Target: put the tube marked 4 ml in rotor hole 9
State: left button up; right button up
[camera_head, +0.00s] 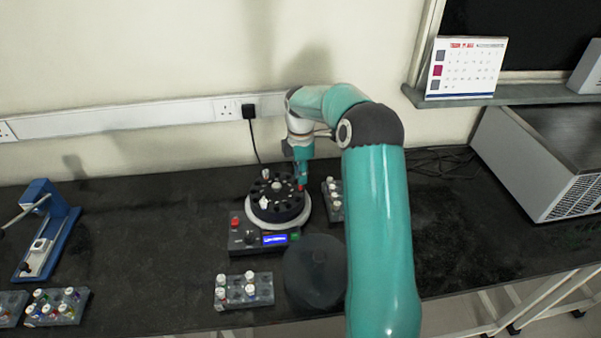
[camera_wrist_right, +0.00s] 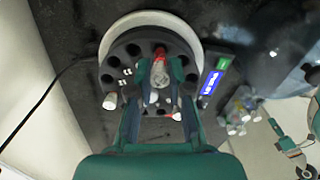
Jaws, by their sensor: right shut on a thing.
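The black rotor (camera_head: 277,207) sits in the white-rimmed centrifuge (camera_head: 307,205), with a ring of dark holes and a few white-capped tubes in it. In the right wrist view the rotor (camera_wrist_right: 132,48) lies beyond my fingers. My right gripper (camera_head: 301,182) is over the rotor's right rear edge. In the wrist view this gripper (camera_wrist_right: 161,72) is shut on a clear tube (camera_wrist_right: 160,80) with red at its far end. I cannot tell whether the tube's end is inside a hole. Its volume mark and the hole numbers are not readable.
A tube rack (camera_head: 262,288) stands in front of the centrifuge, another rack (camera_head: 326,192) right of it, and more (camera_head: 72,312) at the front left. A dark round lid (camera_head: 314,272) lies front right. A blue device (camera_head: 60,225) stands left; the bench between is clear.

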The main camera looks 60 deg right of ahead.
aim_at(301, 189)
jog(key=shift+f+b, duration=0.3)
jog(key=shift+f, duration=0.3)
dwell(0.7)
jog(key=shift+f+b, duration=0.75)
jog(key=shift+f, duration=0.45)
jog(key=o, duration=1.1)
jog(key=shift+r, duration=0.15)
jog(key=shift+r+p, duration=2.4)
jog(key=shift+r, duration=0.5)
